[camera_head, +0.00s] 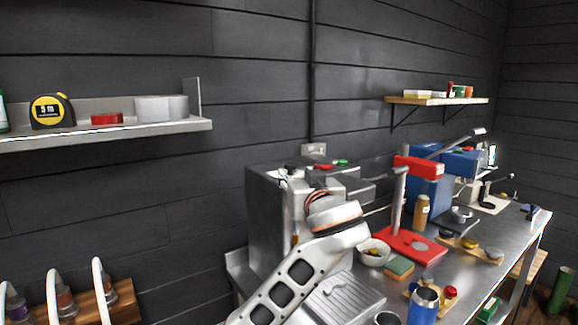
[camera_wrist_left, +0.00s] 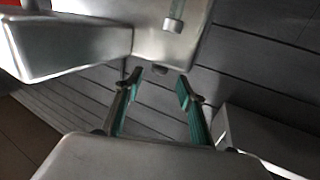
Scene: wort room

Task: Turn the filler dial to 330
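The steel filler (camera_head: 268,215) stands at the left end of the metal bench. Small red, green and dark parts show on its top, but I cannot make out the dial or its number. My left arm rises from the bottom in front of the filler; its gripper is largely hidden behind the wrist in the head view. In the left wrist view my left gripper (camera_wrist_left: 158,92) is open, its two teal-padded fingers apart with nothing seen held. The filler's steel body (camera_wrist_left: 85,45) lies beyond the fingertips. My right gripper is not in view.
The bench carries a red stand (camera_head: 412,245), a white bowl (camera_head: 373,256), a sponge (camera_head: 399,268), a blue cup (camera_head: 423,306) and a brown bottle (camera_head: 421,212). A grey shelf (camera_head: 110,131) hangs at left and a wooden shelf (camera_head: 437,101) at right.

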